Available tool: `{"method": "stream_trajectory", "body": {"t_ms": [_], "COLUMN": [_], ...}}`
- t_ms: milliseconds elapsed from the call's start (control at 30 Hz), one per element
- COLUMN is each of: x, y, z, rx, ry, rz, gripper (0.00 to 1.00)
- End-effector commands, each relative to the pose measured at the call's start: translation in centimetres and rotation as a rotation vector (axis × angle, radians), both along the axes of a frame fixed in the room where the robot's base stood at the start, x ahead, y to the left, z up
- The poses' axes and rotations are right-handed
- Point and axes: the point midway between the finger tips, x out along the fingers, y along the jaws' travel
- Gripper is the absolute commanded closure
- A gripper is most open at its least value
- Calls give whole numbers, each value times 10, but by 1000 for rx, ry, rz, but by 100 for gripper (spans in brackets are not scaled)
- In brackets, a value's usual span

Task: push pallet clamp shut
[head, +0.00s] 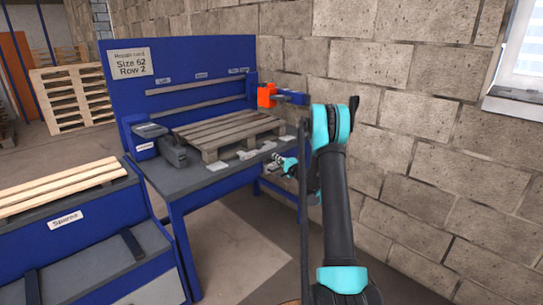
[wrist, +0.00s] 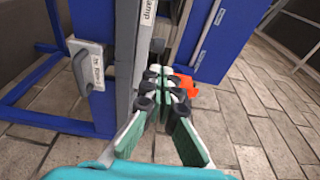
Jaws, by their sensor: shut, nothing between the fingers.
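The pallet clamp (head: 266,95) shows as an orange block on a blue arm at the right end of the bench's backboard. In the wrist view an orange piece (wrist: 187,84), likely part of the clamp, shows just beyond and right of my fingertips, partly hidden by them. I cannot tell whether they touch it. My gripper (head: 279,161) is shut and empty, near the right edge of the bench and lower than the clamp. Its fingers meet in the wrist view (wrist: 166,82). The wooden pallet (head: 230,130) lies flat on the bench top.
The blue bench (head: 200,190) has a tall backboard with a sign (head: 131,63). Dark boxes (head: 172,150) sit left of the pallet. A brick wall (head: 400,130) rises close on the right. A lower blue stand (head: 60,235) holds light planks at left. Floor in front is clear.

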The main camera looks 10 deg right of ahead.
Motion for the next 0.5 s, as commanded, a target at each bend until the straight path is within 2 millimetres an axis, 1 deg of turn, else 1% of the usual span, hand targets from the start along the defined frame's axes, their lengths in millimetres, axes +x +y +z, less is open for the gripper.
{"method": "stream_trajectory", "body": {"t_ms": [300, 500], "x": [55, 88], "y": [26, 41], "z": [0, 0], "rx": [0, 0], "ry": [0, 0], "rz": [1, 1], "gripper": [100, 100]}}
